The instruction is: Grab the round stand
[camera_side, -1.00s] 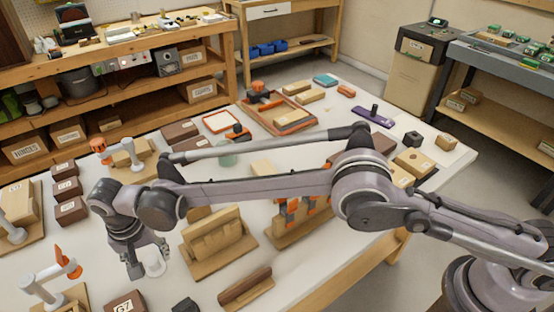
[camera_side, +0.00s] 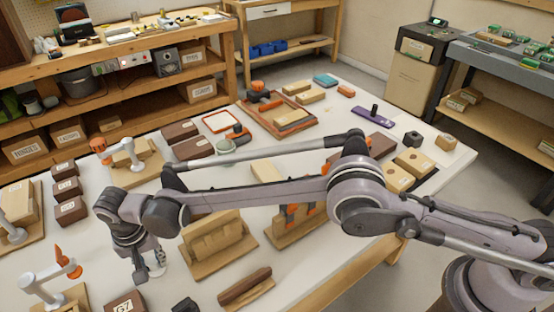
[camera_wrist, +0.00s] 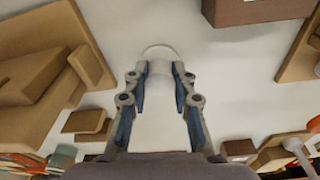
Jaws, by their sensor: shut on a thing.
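A small white round stand (camera_wrist: 159,52) shows between my fingertips in the wrist view, pale against the white table top. My gripper (camera_wrist: 160,78) is closed around it, with a finger on each side. In the side view, my gripper (camera_side: 150,268) points down at the left of the table, and the stand (camera_side: 158,260) shows only partly behind the fingers. I cannot tell whether its base touches the table.
A wooden block fixture (camera_side: 218,240) stands to the right of my gripper. A dark brown labelled block (camera_side: 127,303) lies at the front. A white clamp with an orange tip (camera_side: 55,280) stands at the left. Brown boxes (camera_side: 68,190) lie behind.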

